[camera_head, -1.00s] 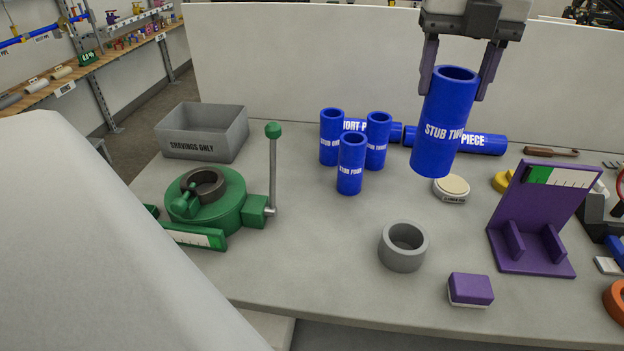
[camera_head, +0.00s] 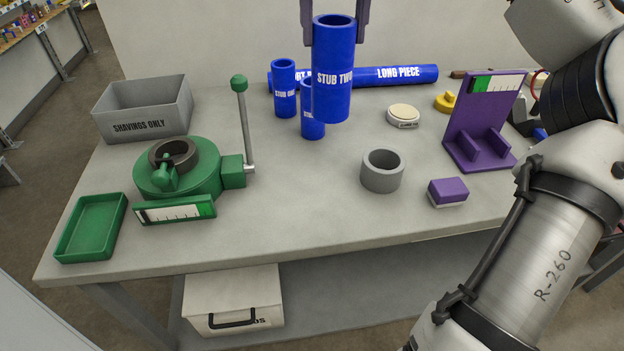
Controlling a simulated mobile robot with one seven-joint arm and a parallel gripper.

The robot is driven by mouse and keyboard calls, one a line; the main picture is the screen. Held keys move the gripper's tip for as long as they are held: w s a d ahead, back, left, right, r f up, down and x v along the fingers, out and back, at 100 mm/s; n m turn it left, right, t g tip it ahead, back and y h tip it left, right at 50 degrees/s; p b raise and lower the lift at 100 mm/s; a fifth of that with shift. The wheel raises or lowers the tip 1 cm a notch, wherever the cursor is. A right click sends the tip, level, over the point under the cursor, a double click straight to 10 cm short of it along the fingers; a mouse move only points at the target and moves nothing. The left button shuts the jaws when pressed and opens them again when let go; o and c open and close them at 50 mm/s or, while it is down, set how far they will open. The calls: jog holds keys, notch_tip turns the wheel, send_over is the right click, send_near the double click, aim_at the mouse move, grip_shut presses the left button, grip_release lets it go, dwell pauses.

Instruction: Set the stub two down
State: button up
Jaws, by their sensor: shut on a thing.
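Stub two (camera_head: 332,75) is a blue pipe piece with white lettering, upright near the back middle of the table. My gripper (camera_head: 335,22) is shut on its upper end, one finger on each side; the gripper body is cut off by the top edge. Another blue stub (camera_head: 285,90) stands upright further left. No third small stub shows; stub two may hide it.
A long blue pipe (camera_head: 405,75) lies behind. A grey ring (camera_head: 382,171), purple block (camera_head: 448,191), purple stand (camera_head: 482,125) and round pad (camera_head: 403,115) are at right. A green clamp device (camera_head: 190,170), green tray (camera_head: 90,228) and grey shavings bin (camera_head: 145,108) are at left.

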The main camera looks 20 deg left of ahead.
aim_at(331, 77)
notch_tip(331, 77, down, 7)
jog(key=b, duration=0.6)
jog(key=shift+f, duration=0.1)
notch_tip(331, 77, down, 8)
jog(key=shift+p, duration=0.6)
jog(key=shift+s+f, duration=0.1)
jog(key=shift+f, duration=2.45)
jog(key=shift+f, duration=0.15)
jog(key=o, duration=1.4)
notch_tip(331, 77, up, 13)
jog(key=shift+f, duration=0.2)
